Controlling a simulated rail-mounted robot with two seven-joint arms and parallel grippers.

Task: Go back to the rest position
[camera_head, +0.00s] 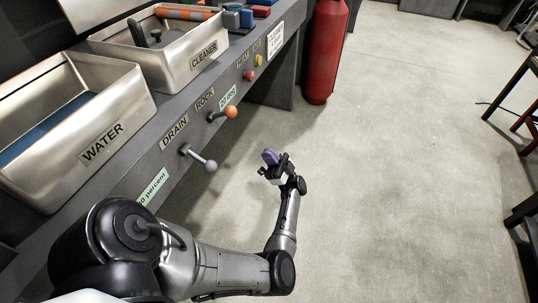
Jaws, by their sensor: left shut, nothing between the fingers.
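My left gripper (270,161) is at the end of my left arm, which comes in from the bottom left and bends upward at the elbow. The gripper is small in the picture, with dark parts and a purple part at its tip. It is shut and empty. It appears over the bare floor, to the right of the bench front and apart from the levers. My right gripper is not in view.
The bench front carries a grey-knobbed DRAIN lever (209,164), an orange-knobbed ROCK lever (230,112) and small buttons. WATER (103,142) and CLEANER (204,56) basins sit above. A red cylinder (325,52) stands beyond.

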